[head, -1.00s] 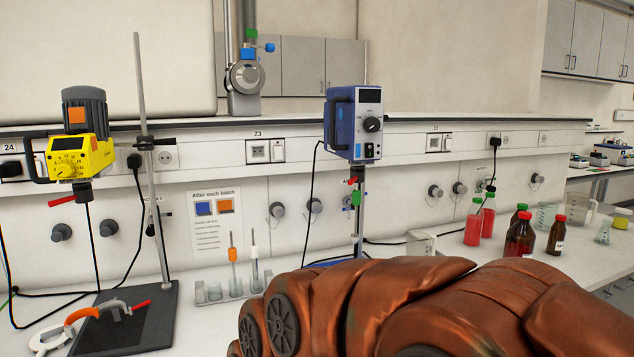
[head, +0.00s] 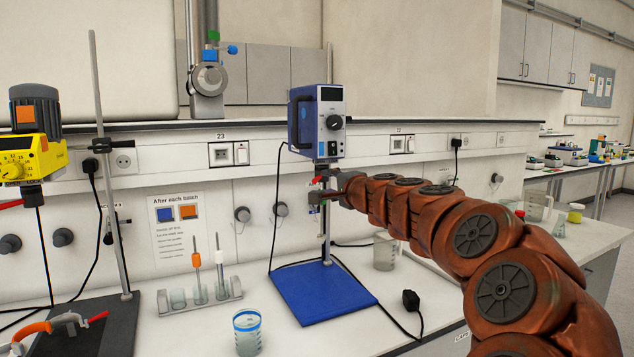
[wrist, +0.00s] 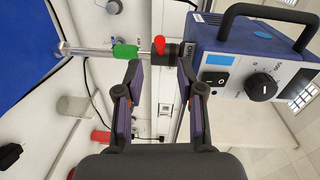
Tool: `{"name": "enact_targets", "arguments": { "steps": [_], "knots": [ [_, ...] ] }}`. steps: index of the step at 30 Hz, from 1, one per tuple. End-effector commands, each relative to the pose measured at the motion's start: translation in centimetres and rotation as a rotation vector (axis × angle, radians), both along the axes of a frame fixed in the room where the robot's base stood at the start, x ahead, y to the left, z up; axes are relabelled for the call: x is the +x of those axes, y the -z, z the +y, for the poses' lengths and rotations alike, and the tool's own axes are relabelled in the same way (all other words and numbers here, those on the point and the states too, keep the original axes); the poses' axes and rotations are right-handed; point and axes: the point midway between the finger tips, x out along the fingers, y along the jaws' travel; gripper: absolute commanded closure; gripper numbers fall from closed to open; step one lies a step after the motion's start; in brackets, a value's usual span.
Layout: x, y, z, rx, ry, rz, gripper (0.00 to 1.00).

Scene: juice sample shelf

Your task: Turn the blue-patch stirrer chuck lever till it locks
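The blue stirrer (head: 318,120) is mounted on a stand at the back of the bench. In the wrist view its housing (wrist: 235,42) appears turned sideways, with a light-blue patch (wrist: 216,65) beside the switch. Its black chuck (wrist: 173,50) carries a red lever (wrist: 159,44), also small in the head view (head: 320,180). A green part (wrist: 125,51) is on the shaft. My gripper (wrist: 160,72) is open and empty. Its fingers lie either side of the lever in the wrist view, with the lever just past the tips. In the head view my gripper (head: 325,190) partly hides the chuck.
A yellow stirrer (head: 30,140) stands at the left. A tube rack (head: 200,298), a beaker (head: 247,335) and the blue stand base (head: 322,292) are on the bench. A glass beaker (head: 384,252) stands near my arm. A black cable runs across the front.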

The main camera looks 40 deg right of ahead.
Motion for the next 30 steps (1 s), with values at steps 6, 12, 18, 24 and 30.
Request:
{"name": "enact_targets", "arguments": {
  "steps": [6, 12, 18, 24, 30],
  "knots": [
    [2.1, 0.1, -0.6, 0.001, -0.003, 0.001, 0.62],
    [4.6, 0.3, -1.4, 0.001, -0.003, 0.002, 0.62],
    [6.3, 0.5, -2.0, 0.000, -0.005, 0.002, 0.62],
    [7.1, 0.5, -2.3, 0.000, -0.004, 0.001, 0.62],
    [7.2, 0.5, -2.3, -0.002, -0.004, 0.001, 0.62]
  ]
}}
